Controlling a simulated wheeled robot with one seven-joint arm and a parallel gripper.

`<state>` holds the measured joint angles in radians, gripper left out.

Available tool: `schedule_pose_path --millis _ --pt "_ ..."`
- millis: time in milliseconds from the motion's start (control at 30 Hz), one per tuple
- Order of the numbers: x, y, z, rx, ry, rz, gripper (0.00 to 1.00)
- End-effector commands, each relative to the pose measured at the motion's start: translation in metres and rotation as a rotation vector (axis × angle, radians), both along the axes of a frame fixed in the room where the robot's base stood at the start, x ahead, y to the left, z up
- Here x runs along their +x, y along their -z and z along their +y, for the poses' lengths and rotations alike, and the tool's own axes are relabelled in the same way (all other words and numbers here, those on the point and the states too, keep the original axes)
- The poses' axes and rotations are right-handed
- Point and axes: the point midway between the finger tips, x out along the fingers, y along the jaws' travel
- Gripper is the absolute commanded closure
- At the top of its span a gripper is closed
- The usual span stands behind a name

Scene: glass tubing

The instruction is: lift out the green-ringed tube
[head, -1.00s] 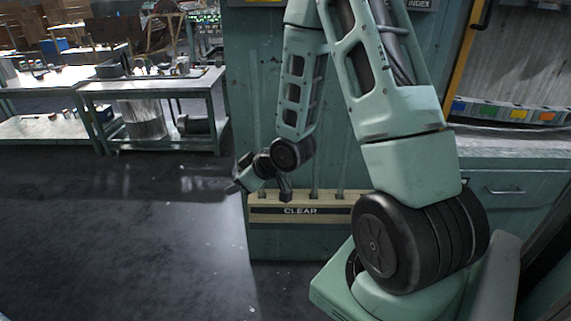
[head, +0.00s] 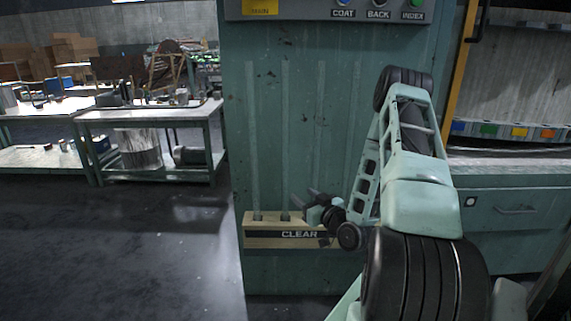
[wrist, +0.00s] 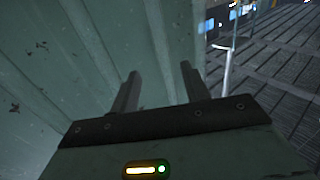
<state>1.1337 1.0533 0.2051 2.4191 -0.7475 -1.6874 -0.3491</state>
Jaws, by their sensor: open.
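Several thin, upright glass tubes (head: 287,140) stand in a tan wooden rack labelled CLEAR (head: 262,240), against a teal cabinet. They are faint and nearly the colour of the panel behind. I cannot make out a green ring on any of them. My gripper (head: 304,196) is low in front of the rack, just above its label, with its fingers pointing up and left. In the wrist view my gripper (wrist: 159,70) is open, with nothing between its two fingers. My arm hides the rack's right end.
The teal cabinet (head: 315,90) rises behind the rack, with COAT, BACK and INDEX buttons (head: 378,6) on top. A metal workbench (head: 150,112) stands at the left. The dark floor (head: 120,250) at the left front is clear. A drawer unit (head: 510,225) is at the right.

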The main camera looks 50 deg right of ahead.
Motion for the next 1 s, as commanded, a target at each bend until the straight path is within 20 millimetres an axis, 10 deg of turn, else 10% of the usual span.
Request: schedule_pose_path --millis 1000 --pt "0.102 -0.001 -0.026 0.002 0.000 0.002 0.54"
